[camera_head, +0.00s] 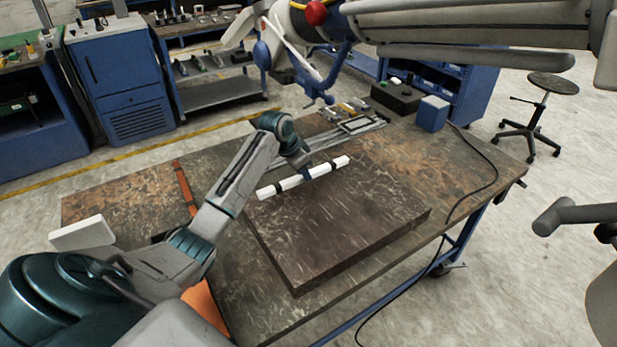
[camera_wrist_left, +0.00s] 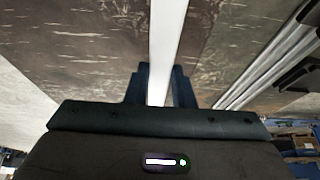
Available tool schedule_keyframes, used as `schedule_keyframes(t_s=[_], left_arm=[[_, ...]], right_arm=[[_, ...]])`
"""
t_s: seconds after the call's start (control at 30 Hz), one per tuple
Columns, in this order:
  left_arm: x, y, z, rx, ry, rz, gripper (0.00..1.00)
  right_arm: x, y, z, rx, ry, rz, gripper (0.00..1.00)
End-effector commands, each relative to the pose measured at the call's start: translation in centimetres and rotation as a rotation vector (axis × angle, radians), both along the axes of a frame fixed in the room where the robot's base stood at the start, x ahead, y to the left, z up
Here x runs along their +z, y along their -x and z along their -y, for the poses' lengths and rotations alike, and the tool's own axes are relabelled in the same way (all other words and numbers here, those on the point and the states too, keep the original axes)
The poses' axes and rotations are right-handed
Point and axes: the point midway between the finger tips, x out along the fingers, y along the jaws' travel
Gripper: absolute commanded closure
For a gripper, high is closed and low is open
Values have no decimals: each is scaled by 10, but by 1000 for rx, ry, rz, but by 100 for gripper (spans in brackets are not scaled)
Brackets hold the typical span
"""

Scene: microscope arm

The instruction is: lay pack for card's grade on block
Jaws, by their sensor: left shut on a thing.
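A long white bar with dark bands (camera_head: 290,183), likely the pack, is at the far left edge of the big dark block (camera_head: 340,225). My left gripper (camera_head: 307,170) is shut on its middle from above. I cannot tell if the bar touches the block or hangs just above it. In the left wrist view the white bar (camera_wrist_left: 167,40) runs between the fingers of my left gripper (camera_wrist_left: 160,85). No card with a readable grade shows. My right gripper is out of view.
The block lies on a worn workbench (camera_head: 110,195). A white piece (camera_head: 82,233) shows at the left and a red strip (camera_head: 184,188) on the bench. A blue box (camera_head: 432,113) and a black cable (camera_head: 488,165) are at the right. The block's top is otherwise clear.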

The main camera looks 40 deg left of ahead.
Motion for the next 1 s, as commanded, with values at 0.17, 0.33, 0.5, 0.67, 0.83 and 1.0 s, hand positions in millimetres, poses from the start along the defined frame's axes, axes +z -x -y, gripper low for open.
schedule_keyframes(t_s=[0.17,0.33,0.5,0.67,0.83,1.0], left_arm=[[-1,-3,17,0,0,0,100],[-15,-2,17,1,0,-3,100],[-36,-2,17,1,0,-2,100],[-37,-2,17,0,-1,0,100],[-39,-2,17,0,-1,-1,71],[-39,-2,17,0,-1,-1,57]], right_arm=[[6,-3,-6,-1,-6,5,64],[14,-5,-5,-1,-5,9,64],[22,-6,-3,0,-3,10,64],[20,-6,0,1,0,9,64],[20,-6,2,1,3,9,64],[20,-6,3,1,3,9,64]])
